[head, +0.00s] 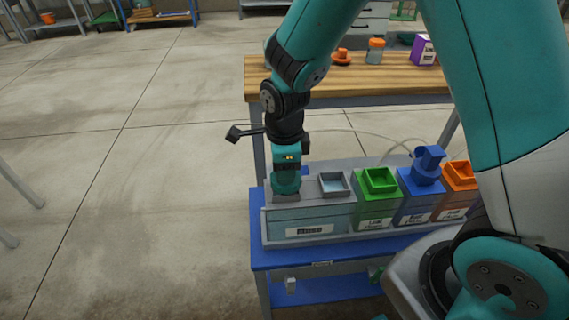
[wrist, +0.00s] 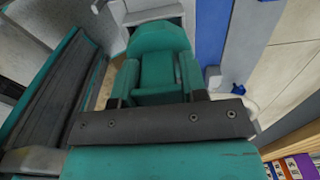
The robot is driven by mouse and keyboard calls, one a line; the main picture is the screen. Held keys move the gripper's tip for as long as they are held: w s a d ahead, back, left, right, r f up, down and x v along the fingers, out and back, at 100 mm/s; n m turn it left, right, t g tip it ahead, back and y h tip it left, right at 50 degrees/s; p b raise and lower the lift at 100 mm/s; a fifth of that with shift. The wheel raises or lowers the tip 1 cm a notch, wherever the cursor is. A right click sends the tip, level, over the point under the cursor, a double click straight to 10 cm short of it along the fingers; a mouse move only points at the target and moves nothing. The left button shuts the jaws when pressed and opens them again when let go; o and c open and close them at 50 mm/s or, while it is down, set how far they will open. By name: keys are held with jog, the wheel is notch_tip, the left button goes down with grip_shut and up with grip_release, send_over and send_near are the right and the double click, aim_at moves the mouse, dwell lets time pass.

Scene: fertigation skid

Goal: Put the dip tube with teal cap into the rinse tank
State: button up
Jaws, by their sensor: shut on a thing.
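The rinse tank (head: 310,215) is the wide grey, translucent box at the left end of the row of tanks, with a white label on its front. My gripper (head: 286,176) points down over the tank's left part. It is shut on the teal cap (head: 286,187) of the dip tube, low over the tank top.
A square grey opening (head: 333,183) is to the right on the tank top. Beyond stand a green tank (head: 376,208), a blue tank (head: 416,207) with a blue-capped piece, and an orange tank (head: 456,203). They stand on a blue bench (head: 258,235). A wooden table (head: 300,82) is behind.

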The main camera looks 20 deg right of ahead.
jog(key=shift+f, duration=0.15)
jog(key=o, duration=1.3)
jog(key=r+p, duration=0.1)
jog(key=r, duration=0.7)
jog(key=r+p, duration=0.2)
jog(key=r, duration=0.7)
jog(key=shift+s+a+r, duration=0.1)
jog(key=shift+s+r, duration=0.1)
jog(key=shift+r, duration=0.05)
